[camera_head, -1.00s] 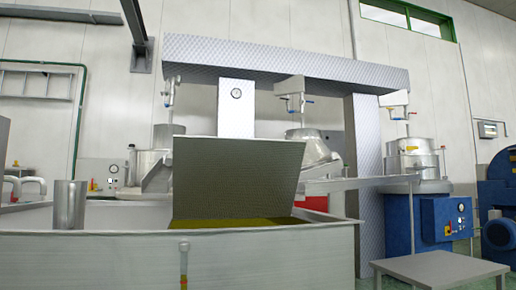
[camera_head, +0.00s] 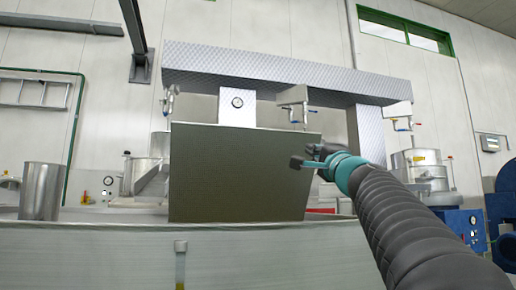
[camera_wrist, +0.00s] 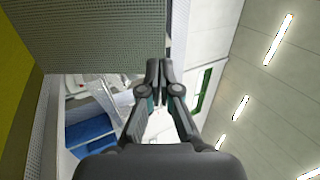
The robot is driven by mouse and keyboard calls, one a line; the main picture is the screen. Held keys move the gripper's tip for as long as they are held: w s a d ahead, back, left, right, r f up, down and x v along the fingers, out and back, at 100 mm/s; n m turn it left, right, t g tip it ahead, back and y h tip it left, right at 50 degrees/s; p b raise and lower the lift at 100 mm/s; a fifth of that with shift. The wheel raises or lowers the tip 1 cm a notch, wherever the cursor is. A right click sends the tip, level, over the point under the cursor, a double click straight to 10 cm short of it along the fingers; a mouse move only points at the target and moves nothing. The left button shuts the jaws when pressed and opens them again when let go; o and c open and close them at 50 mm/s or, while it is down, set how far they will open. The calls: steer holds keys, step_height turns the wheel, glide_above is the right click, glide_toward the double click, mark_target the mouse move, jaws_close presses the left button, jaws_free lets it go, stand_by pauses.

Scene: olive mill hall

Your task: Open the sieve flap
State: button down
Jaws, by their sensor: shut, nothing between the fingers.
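The sieve flap (camera_head: 240,175) is a grey mesh panel, raised and standing steeply above the steel tank (camera_head: 100,250). In the wrist view, its mesh face (camera_wrist: 95,35) fills the upper left. My gripper (camera_head: 297,162) reaches in from the right, by the flap's right edge in the head view. In the wrist view, my gripper's fingers (camera_wrist: 158,70) are together and empty, close to the flap's edge. I cannot tell whether they touch it. The tank's front wall hides the flap's foot and the tank's inside in the head view.
A steel cylinder (camera_head: 41,190) stands at the tank's left. Behind are a patterned metal frame (camera_head: 270,68) with hanging valves and a steel drum (camera_head: 420,175) on a blue cabinet (camera_head: 462,225). A yellow-green surface (camera_wrist: 15,90) shows at the wrist view's left.

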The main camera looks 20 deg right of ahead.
steer(key=p, duration=0.8)
glide_toward(292, 132)
steer(key=x, duration=0.7)
steer(key=shift+a+r, duration=0.1)
steer(key=shift+r, duration=0.05)
steer(key=shift+w, duration=0.25)
steer(key=shift+p, duration=0.3)
